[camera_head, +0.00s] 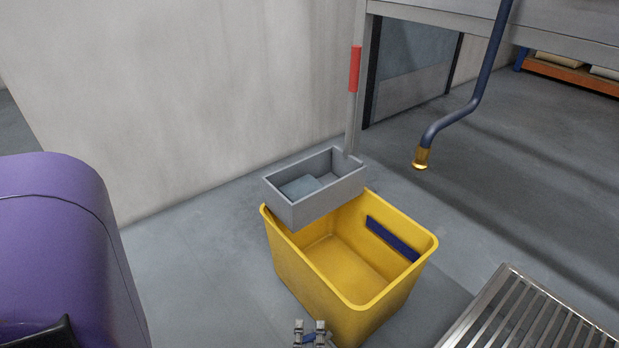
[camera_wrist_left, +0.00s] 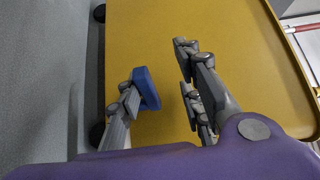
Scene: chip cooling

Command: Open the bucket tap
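The yellow bucket (camera_head: 375,312) stands on the floor in the middle of the head view. Its yellow wall fills much of the left wrist view (camera_wrist_left: 240,60). A small blue piece, which looks like the tap (camera_wrist_left: 147,88), is in front of that wall. My left gripper (camera_head: 310,325) is at the bucket's near side, low in the head view. In the wrist view my left gripper (camera_wrist_left: 155,80) has its fingers spread apart. The blue piece lies between them, close to the left finger; I cannot tell if they touch. My right gripper is not in view.
A grey wringer box (camera_head: 325,200) with a red-topped lever (camera_head: 354,70) sits on the bucket's back left rim. A dark pipe with a brass end (camera_head: 422,158) hangs at upper right. A slatted metal grate (camera_head: 540,315) is at lower right. A pale wall (camera_head: 200,80) stands behind.

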